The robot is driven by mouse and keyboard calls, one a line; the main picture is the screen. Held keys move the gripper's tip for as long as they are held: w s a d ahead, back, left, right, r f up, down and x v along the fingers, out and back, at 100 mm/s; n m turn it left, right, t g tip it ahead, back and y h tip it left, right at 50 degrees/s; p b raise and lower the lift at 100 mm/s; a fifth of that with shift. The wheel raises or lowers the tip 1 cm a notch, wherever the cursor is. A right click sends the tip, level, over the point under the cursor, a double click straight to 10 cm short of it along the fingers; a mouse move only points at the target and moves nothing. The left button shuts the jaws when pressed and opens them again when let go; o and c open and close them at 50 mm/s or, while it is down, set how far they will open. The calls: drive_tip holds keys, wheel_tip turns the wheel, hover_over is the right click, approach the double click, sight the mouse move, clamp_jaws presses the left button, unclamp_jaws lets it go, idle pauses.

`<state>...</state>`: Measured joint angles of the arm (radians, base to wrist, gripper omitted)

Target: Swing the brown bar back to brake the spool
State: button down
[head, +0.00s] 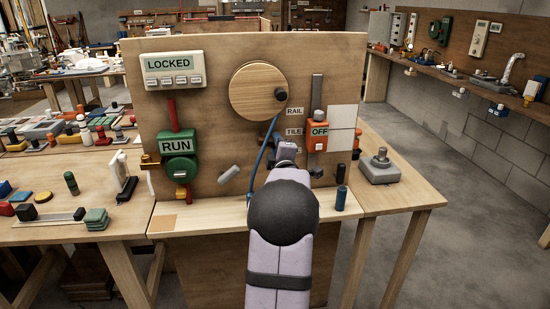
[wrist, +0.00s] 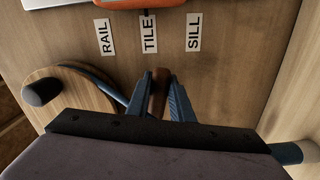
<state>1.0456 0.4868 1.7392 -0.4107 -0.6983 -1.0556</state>
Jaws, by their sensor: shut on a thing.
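The wooden spool (head: 252,88) is a round disc with a dark knob (head: 281,94) on the upright board; it also shows at the left of the wrist view (wrist: 80,95). A blue band (head: 264,152) runs down from the spool. The brown bar (wrist: 158,92) shows in the wrist view between the two blue fingers of my gripper (wrist: 160,84), which is shut on it. In the head view my arm hides the bar and most of the fingers, below and right of the spool.
An orange OFF switch (head: 318,134) stands right of my gripper by a grey vertical rail (head: 317,92). A green RUN switch (head: 179,157) and a LOCKED panel (head: 173,70) are at left. A grey peg (head: 229,174) sticks out low; a blue cylinder (head: 341,198) stands at right.

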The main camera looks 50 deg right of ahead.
drive_tip(key=shift+r+n+b, duration=0.5)
drive_tip(key=shift+n+b, duration=0.7)
drive_tip(key=c, duration=1.6)
unclamp_jaws()
drive_tip(key=shift+o, duration=0.2)
drive_tip(key=shift+s, duration=0.1)
drive_tip(key=b+v, duration=0.1)
drive_tip(key=v, duration=0.6)
drive_tip(key=shift+b, duration=0.35)
drive_tip(key=shift+s+a+r, duration=0.1)
